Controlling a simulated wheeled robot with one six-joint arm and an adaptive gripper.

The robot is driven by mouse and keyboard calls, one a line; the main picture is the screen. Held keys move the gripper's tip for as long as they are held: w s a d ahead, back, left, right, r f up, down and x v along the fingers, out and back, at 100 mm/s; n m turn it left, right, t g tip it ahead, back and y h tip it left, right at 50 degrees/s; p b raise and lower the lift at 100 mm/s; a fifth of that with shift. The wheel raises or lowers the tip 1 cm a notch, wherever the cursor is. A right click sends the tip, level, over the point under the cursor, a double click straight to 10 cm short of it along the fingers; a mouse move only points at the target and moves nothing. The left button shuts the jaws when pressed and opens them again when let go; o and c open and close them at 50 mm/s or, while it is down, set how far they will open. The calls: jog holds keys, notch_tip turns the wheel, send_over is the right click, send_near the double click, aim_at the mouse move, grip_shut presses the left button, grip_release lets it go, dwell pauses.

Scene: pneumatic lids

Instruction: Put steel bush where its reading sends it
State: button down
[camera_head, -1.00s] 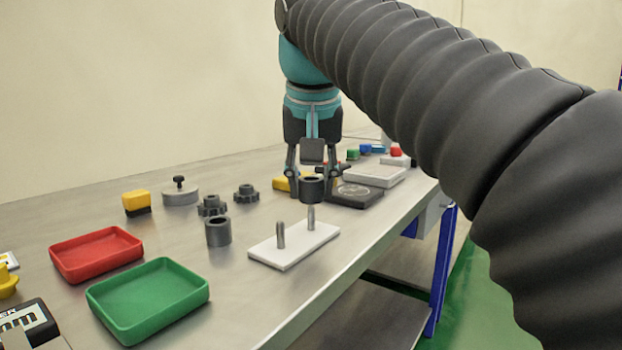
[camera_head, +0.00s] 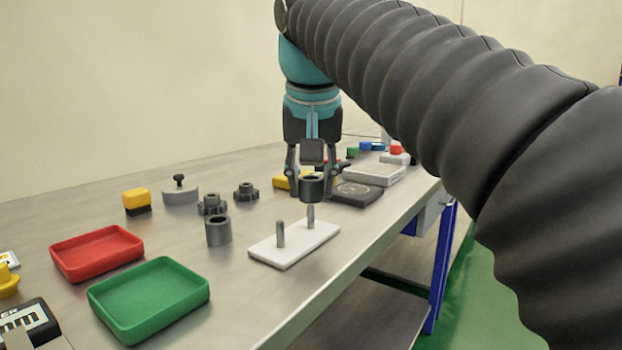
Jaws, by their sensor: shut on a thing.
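My gripper (camera_head: 312,184) points down over the bench and is shut on a dark grey ring-shaped bush (camera_head: 312,190). A second dark grey bush (camera_head: 218,231) stands upright on the bench left of the plate. A red tray (camera_head: 97,253) and a green tray (camera_head: 150,300) are empty.
Two dark gears (camera_head: 246,194) and a grey lid with a black knob (camera_head: 180,191) stand behind the plate. A yellow-black block (camera_head: 136,202) is near the back. A dark flat pad (camera_head: 356,193) and a pale tray (camera_head: 375,175) lie right of my gripper.

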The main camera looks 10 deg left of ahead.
jog(key=shift+f+b, duration=1.65)
jog(key=shift+f, duration=0.65)
dwell(1.4)
jog(key=shift+c, duration=1.2)
grip_release()
jog(key=shift+r+p, duration=3.55)
jog(key=shift+d+f, duration=0.1)
